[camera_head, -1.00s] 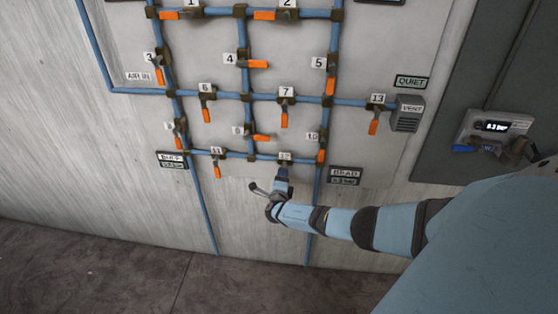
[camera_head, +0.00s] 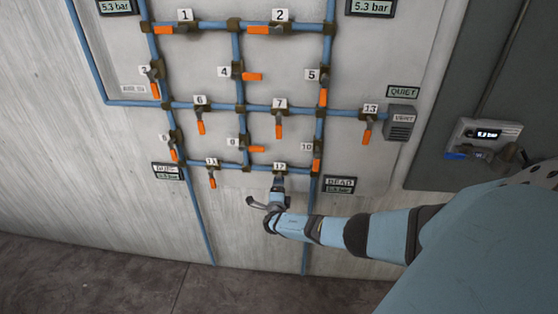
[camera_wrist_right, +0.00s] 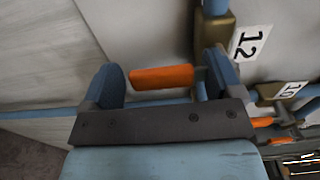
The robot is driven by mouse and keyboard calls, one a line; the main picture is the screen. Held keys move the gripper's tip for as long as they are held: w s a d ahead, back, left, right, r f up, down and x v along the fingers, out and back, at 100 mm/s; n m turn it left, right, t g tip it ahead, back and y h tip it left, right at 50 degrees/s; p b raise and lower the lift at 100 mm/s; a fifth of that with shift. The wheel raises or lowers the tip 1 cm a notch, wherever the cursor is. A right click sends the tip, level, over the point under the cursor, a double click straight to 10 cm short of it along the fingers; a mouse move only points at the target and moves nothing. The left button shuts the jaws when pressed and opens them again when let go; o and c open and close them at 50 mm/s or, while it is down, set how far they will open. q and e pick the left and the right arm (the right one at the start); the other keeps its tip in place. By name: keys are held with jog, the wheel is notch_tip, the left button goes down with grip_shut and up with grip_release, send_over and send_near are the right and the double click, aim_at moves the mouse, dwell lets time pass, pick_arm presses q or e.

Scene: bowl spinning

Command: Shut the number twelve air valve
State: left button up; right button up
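The number twelve valve sits on the bottom horizontal blue pipe, under its label 12 (camera_head: 279,168). In the right wrist view its brass body (camera_wrist_right: 215,38) is beside the label (camera_wrist_right: 250,43). Its orange handle (camera_wrist_right: 162,77) lies in the gap between the fingers of my right gripper (camera_wrist_right: 168,82), which are apart near its two ends. The handle points away from the valve body. In the head view my right gripper (camera_head: 279,183) is just below the label and hides the handle. My left gripper is not in view.
Handle 11 (camera_head: 212,180) hangs down to the left, and handle 10 (camera_head: 317,165) is to the right. A DEAD gauge (camera_head: 339,184) is right of the gripper. Several other valves sit above on the pipe grid. A vent (camera_head: 399,123) is at the right.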

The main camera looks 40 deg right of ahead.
jog(key=shift+r, duration=0.1)
jog(key=p+v, duration=0.2)
jog(key=v, duration=1.1)
jog(key=shift+s+a, duration=0.25)
jog(key=shift+a, duration=0.1)
